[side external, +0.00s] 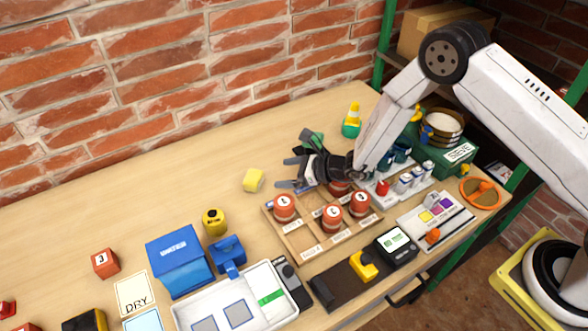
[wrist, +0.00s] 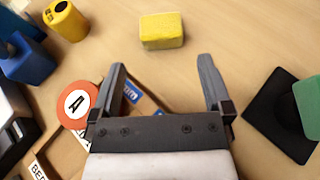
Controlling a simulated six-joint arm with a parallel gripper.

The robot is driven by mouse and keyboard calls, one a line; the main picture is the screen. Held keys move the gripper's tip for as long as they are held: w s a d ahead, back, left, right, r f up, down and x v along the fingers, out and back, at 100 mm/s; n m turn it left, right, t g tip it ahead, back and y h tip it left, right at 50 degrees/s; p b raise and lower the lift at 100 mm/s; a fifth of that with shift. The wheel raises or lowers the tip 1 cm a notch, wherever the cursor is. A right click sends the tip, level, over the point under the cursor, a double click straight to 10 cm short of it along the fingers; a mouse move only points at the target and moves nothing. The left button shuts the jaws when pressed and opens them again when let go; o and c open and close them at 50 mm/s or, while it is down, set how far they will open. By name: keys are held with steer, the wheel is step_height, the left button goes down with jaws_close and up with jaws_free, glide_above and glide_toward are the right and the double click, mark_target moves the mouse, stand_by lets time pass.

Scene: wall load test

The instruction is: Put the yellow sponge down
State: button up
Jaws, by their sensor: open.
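The yellow sponge (side external: 253,180) rests on the bare wooden table, left of my gripper (side external: 287,173) in the side view. In the wrist view the sponge (wrist: 162,31) lies ahead of and apart from the fingertips. My gripper (wrist: 158,72) is open, with its two fingers spread and nothing between them. It hovers near the back edge of a wooden tray (side external: 293,247) holding several red-orange weights.
A dark base with a green part (wrist: 285,115) is at the right. A yellow cylinder (side external: 214,222) and a blue box (side external: 180,262) stand left. The table behind the sponge is clear.

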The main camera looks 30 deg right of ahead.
steer(key=shift+s+a+r+n, duration=0.1)
steer(key=shift+s+r+n, duration=0.15)
steer(key=shift+r+n, duration=0.15)
steer(key=s+d+r+n+g, duration=0.1)
steer(key=s+r+n+g, duration=0.1)
steer(key=s+n, duration=0.2)
steer(key=s+d+r+n+g, duration=0.1)
steer(key=s+r+n+g, duration=0.2)
steer(key=s, duration=0.1)
steer(key=s+d+r+n+g+h, duration=0.1)
steer(key=s+r+n+g, duration=0.1)
steer(key=s+n, duration=0.2)
steer(key=shift+s+d+r+n+g, duration=0.3)
steer(key=shift+r, duration=0.05)
steer(key=s+d+r+n+h, duration=0.3)
steer(key=s+d+n+h, duration=0.1)
steer(key=s+d+n, duration=0.2)
steer(key=s+d+r+n+h, duration=0.4)
steer(key=s+d+n, duration=0.2)
steer(key=d+n, duration=0.2)
steer(key=shift+d+r+n+t, duration=0.25)
steer(key=shift+d+n+t, duration=0.05)
steer(key=shift+d+t, duration=0.15)
